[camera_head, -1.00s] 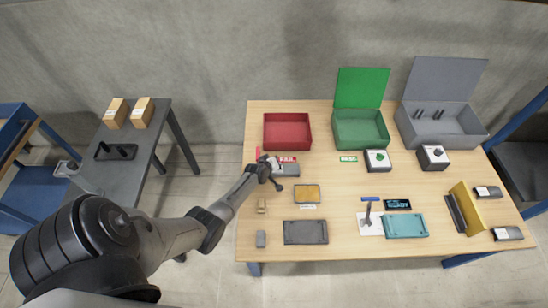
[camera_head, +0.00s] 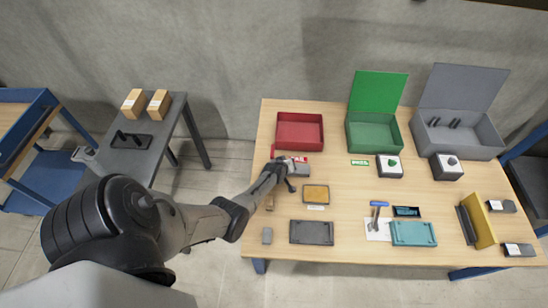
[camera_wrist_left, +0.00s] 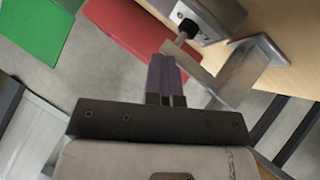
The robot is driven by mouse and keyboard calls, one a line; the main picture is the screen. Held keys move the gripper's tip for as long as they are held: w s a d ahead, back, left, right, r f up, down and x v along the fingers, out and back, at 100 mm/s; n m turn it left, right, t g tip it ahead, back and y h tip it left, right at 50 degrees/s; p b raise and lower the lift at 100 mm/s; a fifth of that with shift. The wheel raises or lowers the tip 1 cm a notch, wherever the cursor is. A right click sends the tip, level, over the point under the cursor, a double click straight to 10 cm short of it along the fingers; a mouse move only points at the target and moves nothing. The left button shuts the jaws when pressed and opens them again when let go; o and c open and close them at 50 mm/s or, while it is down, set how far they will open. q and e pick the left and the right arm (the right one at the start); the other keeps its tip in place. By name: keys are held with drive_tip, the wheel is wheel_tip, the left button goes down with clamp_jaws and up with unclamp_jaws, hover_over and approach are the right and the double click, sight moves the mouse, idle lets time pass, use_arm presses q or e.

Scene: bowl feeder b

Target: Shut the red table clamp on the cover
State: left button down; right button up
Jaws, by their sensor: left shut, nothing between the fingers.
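The red clamp part (camera_head: 273,152) shows as a small upright red piece at the table's left edge. In the left wrist view a long red bar (camera_wrist_left: 125,28) runs beside a grey metal bracket (camera_wrist_left: 255,62) and a bolt with a black collar (camera_wrist_left: 184,30). My left gripper (camera_head: 287,176) is over the table's left edge, next to the clamp. In the wrist view its purple fingers (camera_wrist_left: 165,62) are shut with nothing between them, their tips close to the bar and bolt; contact cannot be told. The cover cannot be told apart with certainty. My right gripper is not in view.
A red bin (camera_head: 300,148), an open green box (camera_head: 373,148) and an open grey box (camera_head: 480,152) stand along the back. Dark (camera_head: 311,243) and teal (camera_head: 413,245) trays lie in front. A grey side table (camera_head: 180,110) with two cartons stands left across a floor gap.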

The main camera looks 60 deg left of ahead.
use_arm(q)
drive_tip(key=shift+s+d+f, duration=0.1)
drive_tip(key=shift+f, duration=0.15)
drive_tip(key=shift+r, duration=0.1)
drive_tip(key=shift+s+d+r+p, duration=0.1)
drive_tip(key=shift+r+p, duration=0.15)
drive_tip(key=shift+p, duration=0.1)
drive_tip(key=p+v, duration=0.6)
drive_tip(key=v, duration=0.7)
drive_tip(key=shift+r, duration=0.15)
